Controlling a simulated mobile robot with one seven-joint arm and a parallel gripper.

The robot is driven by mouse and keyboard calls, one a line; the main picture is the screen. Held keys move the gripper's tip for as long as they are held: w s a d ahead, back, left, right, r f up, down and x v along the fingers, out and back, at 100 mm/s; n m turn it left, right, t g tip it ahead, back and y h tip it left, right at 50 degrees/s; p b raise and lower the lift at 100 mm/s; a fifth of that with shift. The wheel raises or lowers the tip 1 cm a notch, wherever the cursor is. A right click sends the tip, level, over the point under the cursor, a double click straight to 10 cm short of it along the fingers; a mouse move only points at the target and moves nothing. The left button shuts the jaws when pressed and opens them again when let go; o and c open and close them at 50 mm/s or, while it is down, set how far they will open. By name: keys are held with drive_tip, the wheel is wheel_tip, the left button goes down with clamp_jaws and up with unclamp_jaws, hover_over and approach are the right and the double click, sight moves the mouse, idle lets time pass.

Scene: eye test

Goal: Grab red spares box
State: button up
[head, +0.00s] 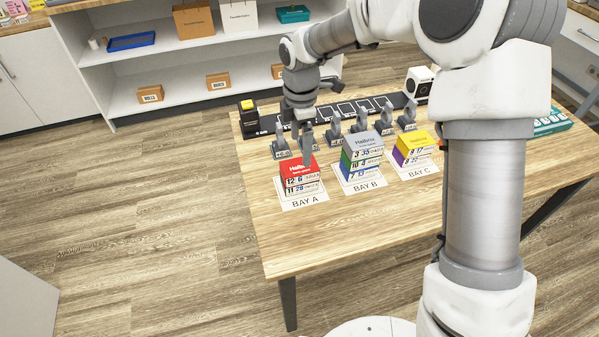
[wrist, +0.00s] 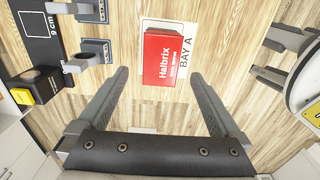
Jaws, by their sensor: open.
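The red box (head: 299,167) marked Halbrix tops a short stack on the BAY A card (head: 306,202) at the table's near left. A second labelled box shows under it. In the wrist view, the red top (wrist: 163,54) lies ahead of my gripper (wrist: 160,72), within the gap between the two fingers. My gripper (head: 302,146) is open and empty, fingers pointing down above and behind the red box. One finger overlaps the box's back edge in the head view; I cannot tell whether it touches.
A grey-topped stack (head: 362,143) stands on BAY B and a yellow-topped stack (head: 413,141) on BAY C, right of the red box. Several grey holders (head: 334,131) stand in a row behind the stacks. The table's front left (head: 275,250) is bare.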

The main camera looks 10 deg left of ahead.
sight(299, 165)
wheel_tip(299, 165, down, 3)
drive_tip(key=shift+r, duration=0.15)
wheel_tip(299, 165, down, 5)
drive_tip(key=shift+s+a+f+b, duration=0.1)
drive_tip(key=shift+s+b, duration=0.05)
drive_tip(key=shift+b, duration=0.6)
drive_tip(key=c, duration=1.4)
